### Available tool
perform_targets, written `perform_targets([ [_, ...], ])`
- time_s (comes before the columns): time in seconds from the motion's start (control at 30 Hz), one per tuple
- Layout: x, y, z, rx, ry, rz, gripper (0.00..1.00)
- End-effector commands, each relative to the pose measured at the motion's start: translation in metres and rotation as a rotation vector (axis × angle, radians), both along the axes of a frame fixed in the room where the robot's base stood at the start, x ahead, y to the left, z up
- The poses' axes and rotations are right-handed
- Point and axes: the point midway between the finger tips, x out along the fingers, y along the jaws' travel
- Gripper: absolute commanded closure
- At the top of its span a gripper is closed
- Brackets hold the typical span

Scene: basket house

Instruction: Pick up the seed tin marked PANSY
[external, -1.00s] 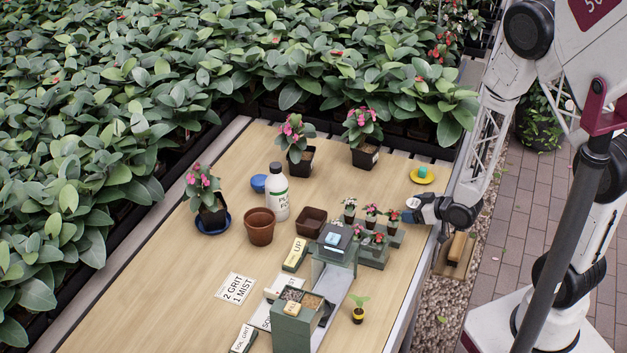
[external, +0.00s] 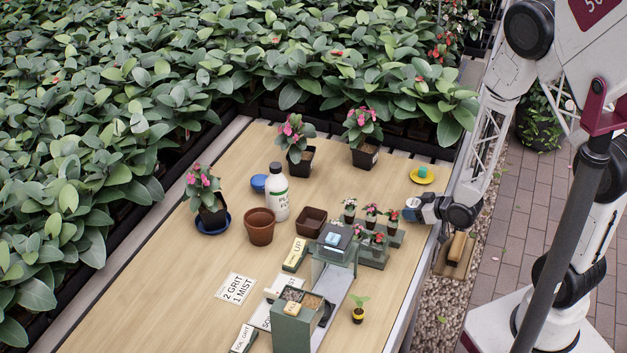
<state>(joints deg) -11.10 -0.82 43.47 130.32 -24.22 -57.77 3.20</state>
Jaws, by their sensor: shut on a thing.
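My gripper (external: 408,213) is low over the table's right edge, beside the small potted flowers. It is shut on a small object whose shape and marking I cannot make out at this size. No marking PANSY can be read in the external view, so I cannot tell whether the held object is that seed tin. The fingertips are partly lost against the flowers and the grey-green stepped stand (external: 374,254).
Small flowers in pots (external: 371,215) stand close left of my gripper. A yellow dish (external: 422,175) with a teal item lies behind it. A white bottle (external: 278,194), a brown pot (external: 260,228) and a green box (external: 291,331) stand further left. The table's left middle is clear.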

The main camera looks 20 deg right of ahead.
Motion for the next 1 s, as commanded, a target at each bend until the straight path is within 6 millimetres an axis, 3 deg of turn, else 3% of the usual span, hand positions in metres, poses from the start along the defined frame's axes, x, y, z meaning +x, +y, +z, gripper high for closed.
perform_targets([
  [0.27, 0.000, 0.000, 0.010, 0.000, 0.000, 0.000, 0.73],
  [0.57, -0.001, 0.000, 0.038, 0.001, -0.003, 0.000, 0.73],
  [1.0, -0.078, -0.024, 0.042, 0.000, 0.000, 0.000, 0.73],
])
